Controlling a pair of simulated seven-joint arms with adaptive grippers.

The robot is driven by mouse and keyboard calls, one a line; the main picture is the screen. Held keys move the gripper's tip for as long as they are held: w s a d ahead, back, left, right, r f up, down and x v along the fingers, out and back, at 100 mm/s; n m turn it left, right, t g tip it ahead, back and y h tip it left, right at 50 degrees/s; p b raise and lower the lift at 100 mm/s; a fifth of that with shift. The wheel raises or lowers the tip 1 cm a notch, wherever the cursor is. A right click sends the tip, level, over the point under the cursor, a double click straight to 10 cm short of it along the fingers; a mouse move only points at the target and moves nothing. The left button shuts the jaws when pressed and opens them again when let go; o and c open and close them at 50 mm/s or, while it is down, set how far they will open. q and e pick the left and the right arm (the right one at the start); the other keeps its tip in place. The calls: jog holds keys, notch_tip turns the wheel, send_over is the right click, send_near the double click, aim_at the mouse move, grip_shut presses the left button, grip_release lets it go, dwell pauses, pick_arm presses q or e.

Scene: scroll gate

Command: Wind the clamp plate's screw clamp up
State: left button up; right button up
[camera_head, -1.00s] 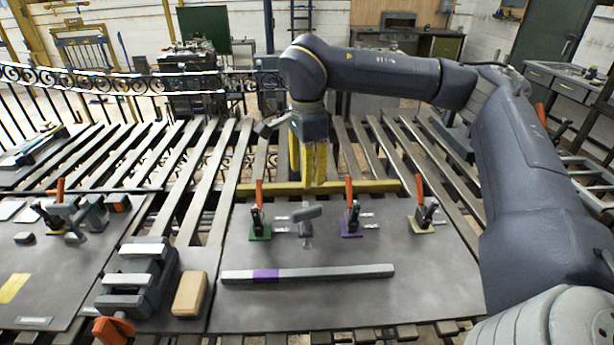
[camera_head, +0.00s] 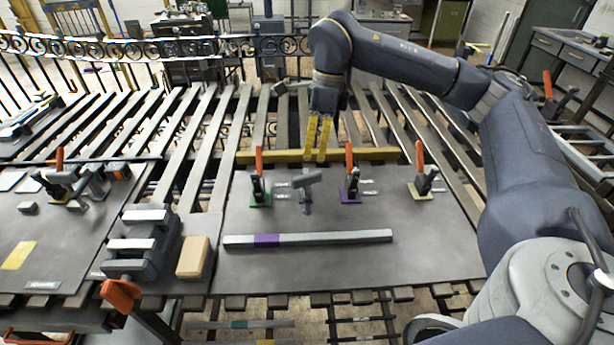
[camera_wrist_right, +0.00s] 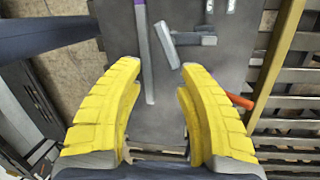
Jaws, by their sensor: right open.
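The clamp plate (camera_head: 400,255) is a dark grey sheet on the slatted bench. Its grey screw clamp (camera_head: 306,182) stands near the plate's back middle, between the green-based and purple-based toggle clamps. In the right wrist view its bar-shaped grey top (camera_wrist_right: 167,45) lies beyond the fingertips. My right gripper (camera_head: 318,158) has yellow fingers pointing down, above and behind the screw clamp, apart from it. In the wrist view this gripper (camera_wrist_right: 158,75) is open and empty. My left gripper is not in view.
Toggle clamps with orange handles stand on green (camera_head: 258,195), purple (camera_head: 350,193) and yellow (camera_head: 422,190) bases. A grey bar with a purple band (camera_head: 340,238) lies in front. A yellow rail (camera_head: 375,154) runs behind. A grey vise (camera_head: 140,245) and tan block (camera_head: 193,257) are left.

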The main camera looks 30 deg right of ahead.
aim_at(308, 174)
jog(key=m, duration=0.2)
jog(key=d+m, duration=0.1)
jog(key=m, duration=0.1)
jog(key=shift+r+y, duration=0.3)
jog(key=shift+r, duration=0.1)
jog(key=d+r+m+t+y, duration=0.1)
jog(key=d+r+m, duration=0.15)
jog(key=m, duration=0.65)
jog(key=d+r+m, duration=0.1)
jog(key=r+m, duration=0.2)
jog(key=m, duration=0.7)
jog(key=a+f+m, duration=0.2)
jog(key=f, duration=0.3)
jog(key=a+f+m, duration=0.2)
jog(key=f, duration=0.3)
jog(key=w+a+f+m, duration=0.1)
jog(key=a+f+m, duration=0.1)
jog(key=f, duration=0.3)
jog(key=shift+a+f+m+y, duration=0.2)
jog(key=shift+f+m+y, duration=0.1)
jog(key=shift+m, duration=0.2)
jog(key=shift+c, duration=0.4)
grip_shut()
